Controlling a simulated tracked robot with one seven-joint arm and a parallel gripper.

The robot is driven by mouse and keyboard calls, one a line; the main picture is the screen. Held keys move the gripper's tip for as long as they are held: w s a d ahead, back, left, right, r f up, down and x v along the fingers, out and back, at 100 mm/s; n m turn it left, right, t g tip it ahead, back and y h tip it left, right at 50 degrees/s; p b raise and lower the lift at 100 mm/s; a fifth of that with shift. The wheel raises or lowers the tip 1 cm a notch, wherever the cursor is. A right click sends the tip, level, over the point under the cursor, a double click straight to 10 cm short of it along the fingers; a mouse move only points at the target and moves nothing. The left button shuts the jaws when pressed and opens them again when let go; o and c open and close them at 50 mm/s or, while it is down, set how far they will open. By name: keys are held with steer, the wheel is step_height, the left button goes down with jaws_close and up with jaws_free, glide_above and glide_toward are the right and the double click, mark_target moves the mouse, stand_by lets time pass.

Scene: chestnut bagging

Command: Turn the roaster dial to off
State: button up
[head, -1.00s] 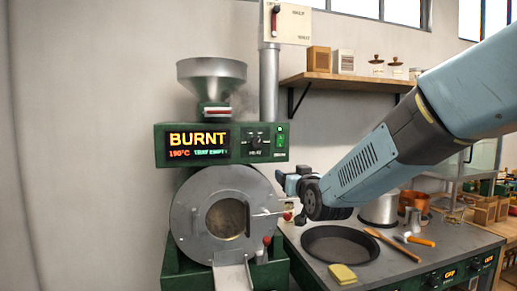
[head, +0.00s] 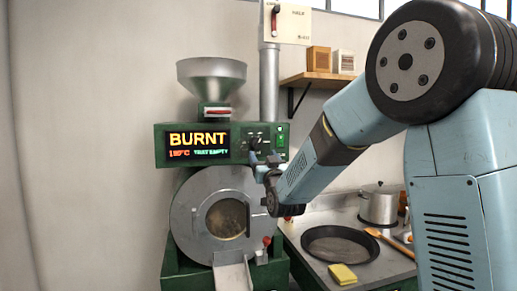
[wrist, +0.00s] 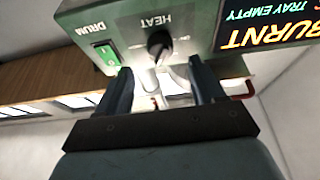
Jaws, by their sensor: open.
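The roaster (head: 218,205) stands left of centre in the head view. Its green control box carries a display (head: 197,144) reading "BURNT", 190°C and "TRAY EMPTY". The black heat dial (wrist: 159,43) is on the panel, marked "HEAT", and appears upside down in the wrist view. In the head view the dial (head: 255,142) is partly hidden by my gripper (head: 264,160). In the wrist view my gripper (wrist: 162,82) is open, its two fingers on either side of the space below the dial. I cannot tell whether they touch it.
A green drum switch (wrist: 105,52) sits beside the dial. A hopper (head: 212,78) tops the roaster and a lever box (head: 287,22) is mounted above. A pan (head: 340,244), yellow sponge (head: 342,274) and pot (head: 378,204) are on the counter to the right.

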mark_target(257, 145)
steer(key=x, duration=0.7)
steer(key=shift+c, duration=0.5)
steer(key=c, duration=1)
steer(key=shift+o, duration=0.2)
